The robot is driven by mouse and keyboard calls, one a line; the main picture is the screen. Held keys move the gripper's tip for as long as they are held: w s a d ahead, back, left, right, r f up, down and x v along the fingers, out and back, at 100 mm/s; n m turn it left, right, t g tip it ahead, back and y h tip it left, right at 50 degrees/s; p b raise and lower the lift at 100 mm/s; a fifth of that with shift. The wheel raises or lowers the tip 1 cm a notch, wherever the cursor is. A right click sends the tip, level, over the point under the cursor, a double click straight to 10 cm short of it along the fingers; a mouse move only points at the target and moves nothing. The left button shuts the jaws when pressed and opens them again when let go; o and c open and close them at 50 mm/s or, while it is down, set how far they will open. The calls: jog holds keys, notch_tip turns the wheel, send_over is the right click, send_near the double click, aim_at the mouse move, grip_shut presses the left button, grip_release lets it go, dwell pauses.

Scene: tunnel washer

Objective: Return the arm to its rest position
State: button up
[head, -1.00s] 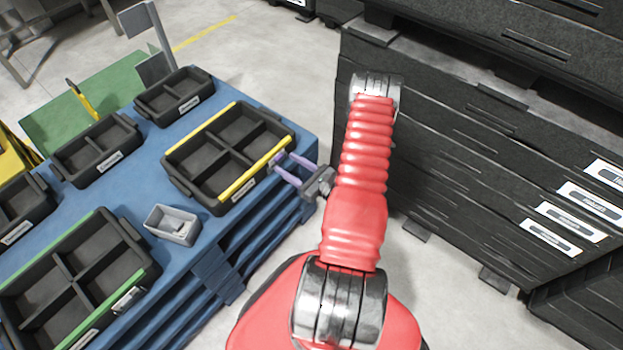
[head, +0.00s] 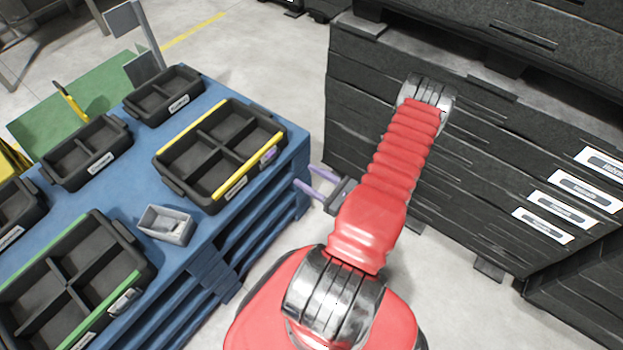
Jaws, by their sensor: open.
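My gripper (head: 303,176) has two thin purple fingers, spread apart with nothing between them. It is beyond the right edge of the blue table, clear of the black tray with yellow edges (head: 165,177). My red arm reaches up and to the right from my base, with its far silver joint in front of the black crates. A small purple piece (head: 268,155) shows at the right yellow edge of that tray; I cannot tell what it is.
The blue table (head: 120,188) bears several black trays and a small grey box (head: 165,224). A tray with green edges (head: 138,277) is at the front left. Stacked black crates (head: 480,150) stand close on the right. Grey floor lies between table and crates.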

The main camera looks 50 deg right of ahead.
jog(key=shift+s, duration=0.35)
dwell(0.5)
jog(key=s+a+n+g+y, duration=0.25)
jog(key=a+y, duration=0.25)
jog(key=a, duration=0.3)
jog(key=s+a+r+n+g+y, duration=0.2)
jog(key=a+r+n+g+y, duration=0.3)
jog(key=a+r+n+g, duration=0.55)
notch_tip(320, 180, up, 18)
jog(key=w+a+n+g+h, duration=0.2)
jog(key=a+n+g+h, duration=0.15)
jog(key=n+h, duration=0.95)
jog(key=a+r+n+t+y, duration=0.2)
jog(key=a+r+n+t, duration=0.2)
jog(key=a+r+n, duration=0.5)
notch_tip(320, 180, up, 4)
jog(key=shift+w+a+r+n+t, duration=0.15)
jog(key=shift+a+r+n+t, duration=0.15)
jog(key=shift+a, duration=0.45)
